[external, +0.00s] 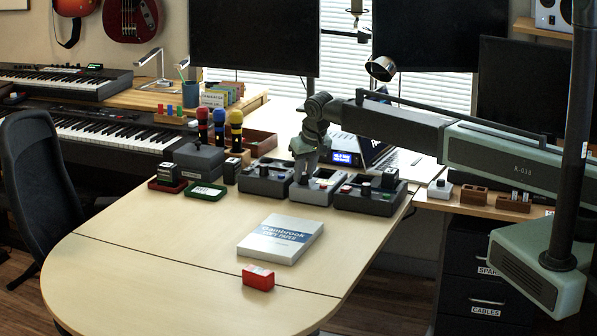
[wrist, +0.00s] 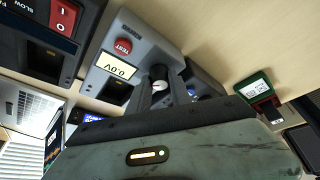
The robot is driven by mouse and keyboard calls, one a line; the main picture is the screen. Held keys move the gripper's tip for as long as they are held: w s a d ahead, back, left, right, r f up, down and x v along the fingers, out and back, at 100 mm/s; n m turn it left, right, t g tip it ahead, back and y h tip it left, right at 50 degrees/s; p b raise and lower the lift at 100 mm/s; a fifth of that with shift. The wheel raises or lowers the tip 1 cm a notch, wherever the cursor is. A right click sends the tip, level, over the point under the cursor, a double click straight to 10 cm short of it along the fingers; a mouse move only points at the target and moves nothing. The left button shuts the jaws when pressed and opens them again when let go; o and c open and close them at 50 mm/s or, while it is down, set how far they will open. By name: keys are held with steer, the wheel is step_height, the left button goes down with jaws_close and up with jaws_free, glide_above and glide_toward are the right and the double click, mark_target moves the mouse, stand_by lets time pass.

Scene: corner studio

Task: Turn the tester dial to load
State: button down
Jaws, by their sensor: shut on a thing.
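The tester is the grey box (external: 322,187) in the middle of a row of three on the desk. In the wrist view the tester (wrist: 147,38) shows a red TEST button (wrist: 123,46) and a display (wrist: 117,66) reading 0.0V. Its round dial (wrist: 159,85) sits between the two fingers of my gripper (wrist: 161,92). My gripper (external: 303,178) points down over the tester's left part and is shut on the dial. The dial is hidden in the external view. I cannot read its position marks.
Dark boxes stand close on both sides, one at left (external: 265,180) and one at right (external: 370,196). A laptop (external: 365,147) is behind. A paper pack (external: 280,238) and a red box (external: 258,277) lie in front; the desk around them is clear.

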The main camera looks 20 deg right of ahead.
steer(key=shift+d, duration=0.1)
steer(key=c, duration=1.2)
jaws_free()
steer(key=p+v, duration=0.7)
steer(key=shift+s+r, duration=0.2)
steer(key=shift+r, duration=0.15)
